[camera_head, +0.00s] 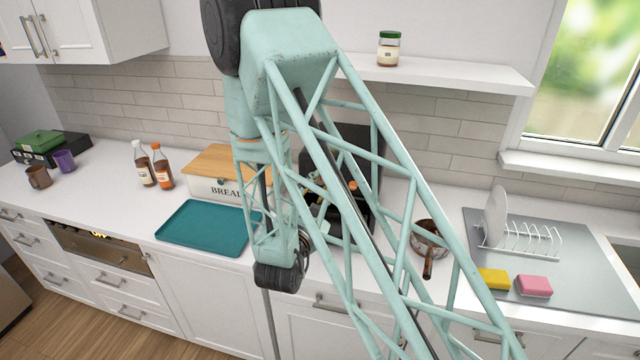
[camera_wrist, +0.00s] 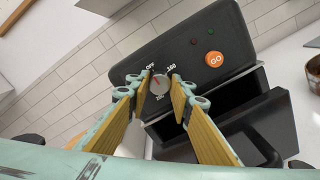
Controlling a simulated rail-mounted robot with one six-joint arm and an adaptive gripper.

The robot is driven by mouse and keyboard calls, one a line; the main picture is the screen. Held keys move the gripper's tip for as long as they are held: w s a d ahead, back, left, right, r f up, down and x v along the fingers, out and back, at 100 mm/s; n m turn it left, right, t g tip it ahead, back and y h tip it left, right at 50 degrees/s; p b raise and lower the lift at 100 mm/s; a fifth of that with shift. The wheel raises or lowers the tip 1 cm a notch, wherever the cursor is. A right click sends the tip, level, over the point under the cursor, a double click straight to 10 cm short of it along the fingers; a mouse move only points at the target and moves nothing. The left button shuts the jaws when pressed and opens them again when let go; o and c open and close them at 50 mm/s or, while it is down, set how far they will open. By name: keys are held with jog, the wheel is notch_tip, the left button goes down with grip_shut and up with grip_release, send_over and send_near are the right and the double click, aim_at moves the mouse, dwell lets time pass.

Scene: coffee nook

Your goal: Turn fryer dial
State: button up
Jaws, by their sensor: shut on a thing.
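The fryer (camera_wrist: 215,25) is a black appliance; in the head view (camera_head: 352,150) it stands at the back of the counter, mostly hidden behind my arm. The pointer is turned toward the OFF side. My gripper (camera_wrist: 161,84) has its yellow-padded fingers on either side of the dial, shut on it. In the head view the fingertips and dial are hidden by my arm.
An orange GO button (camera_wrist: 214,58) is right of the dial, with small lights above. A teal tray (camera_head: 203,226) and bread box (camera_head: 215,190) are left of the fryer. A pan (camera_head: 428,238) and dish rack (camera_head: 520,238) are right. A shelf (camera_head: 440,75) hangs above.

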jog(key=o, duration=0.8)
jog(key=shift+o, duration=0.2)
jog(key=shift+s, duration=0.15)
jog(key=v, duration=1.1)
jog(key=shift+s, duration=0.35)
jog(key=shift+a, duration=0.15)
